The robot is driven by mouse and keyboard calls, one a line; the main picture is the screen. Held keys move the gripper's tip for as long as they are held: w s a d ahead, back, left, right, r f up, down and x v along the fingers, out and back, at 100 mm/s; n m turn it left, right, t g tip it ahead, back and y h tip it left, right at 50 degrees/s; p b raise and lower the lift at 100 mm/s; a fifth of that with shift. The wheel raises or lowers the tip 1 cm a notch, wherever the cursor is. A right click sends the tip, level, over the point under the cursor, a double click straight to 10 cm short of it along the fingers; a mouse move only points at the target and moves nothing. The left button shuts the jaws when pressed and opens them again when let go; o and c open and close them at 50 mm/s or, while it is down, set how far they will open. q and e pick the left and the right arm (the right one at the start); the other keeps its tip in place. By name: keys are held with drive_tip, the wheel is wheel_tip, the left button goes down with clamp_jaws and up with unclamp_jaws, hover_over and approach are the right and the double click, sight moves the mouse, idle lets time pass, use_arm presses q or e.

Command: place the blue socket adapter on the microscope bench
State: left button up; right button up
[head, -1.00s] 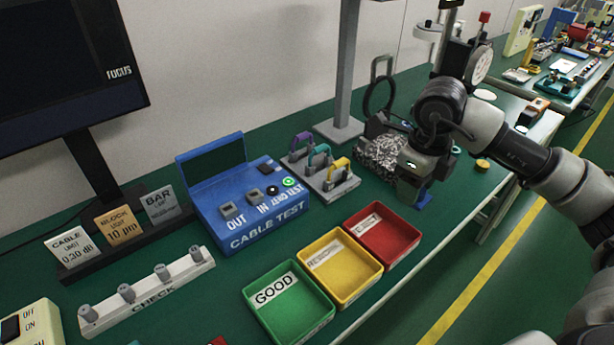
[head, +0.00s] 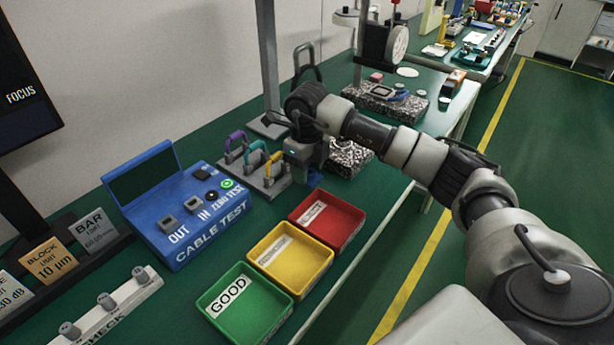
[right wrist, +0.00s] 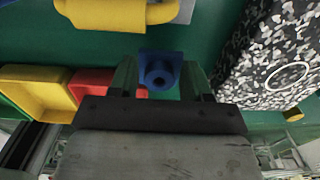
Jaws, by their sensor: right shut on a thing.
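The blue socket adapter (right wrist: 160,72) is held between the two fingers of my right gripper (right wrist: 163,82) in the right wrist view. It has a square flange and a round socket with a dark hole. In the head view my right gripper (head: 306,172) is above the green bench, between the holder with coloured handles and the speckled stone block, behind the red tray. A bit of the blue adapter (head: 313,178) shows under it. My left gripper is not in view. I cannot tell from a label which bench is the microscope bench.
The holder (head: 268,182) with purple, teal and yellow handles is close left of the gripper. The speckled block (head: 350,155) is close right. Red (head: 350,212), yellow (head: 318,265) and green (head: 272,312) trays stand in front. Another bench with a dial gauge (head: 397,43) stands behind.

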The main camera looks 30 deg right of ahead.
wheel_tip(320, 180, down, 3)
drive_tip(key=shift+r, duration=0.2)
drive_tip(key=shift+f, duration=0.15)
drive_tip(key=o, duration=1)
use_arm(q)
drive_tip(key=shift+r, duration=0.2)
